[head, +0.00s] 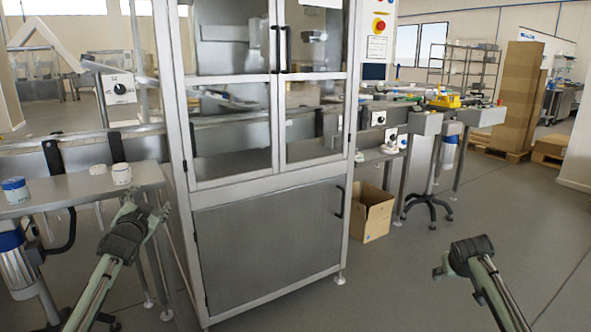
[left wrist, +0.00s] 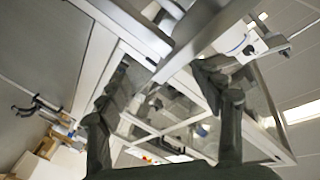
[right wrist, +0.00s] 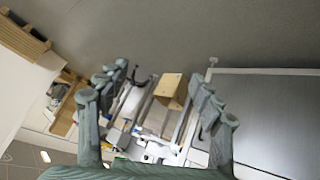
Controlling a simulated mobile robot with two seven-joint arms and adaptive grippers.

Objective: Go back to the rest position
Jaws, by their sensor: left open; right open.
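My left gripper (head: 140,215) is raised at the left of the head view, in front of the small steel table and left of the glass-doored machine. In the left wrist view its fingers (left wrist: 165,110) stand apart with nothing between them. My right gripper (head: 452,262) is at the lower right of the head view, over open floor. In the right wrist view its fingers (right wrist: 158,105) are spread and empty.
The steel machine cabinet (head: 268,240) with glass doors fills the middle. A steel table (head: 70,188) at left bears a blue-and-white container (head: 15,189) and a white one (head: 121,173). An open cardboard box (head: 376,213) lies right of the cabinet. Floor (head: 400,280) at right is clear.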

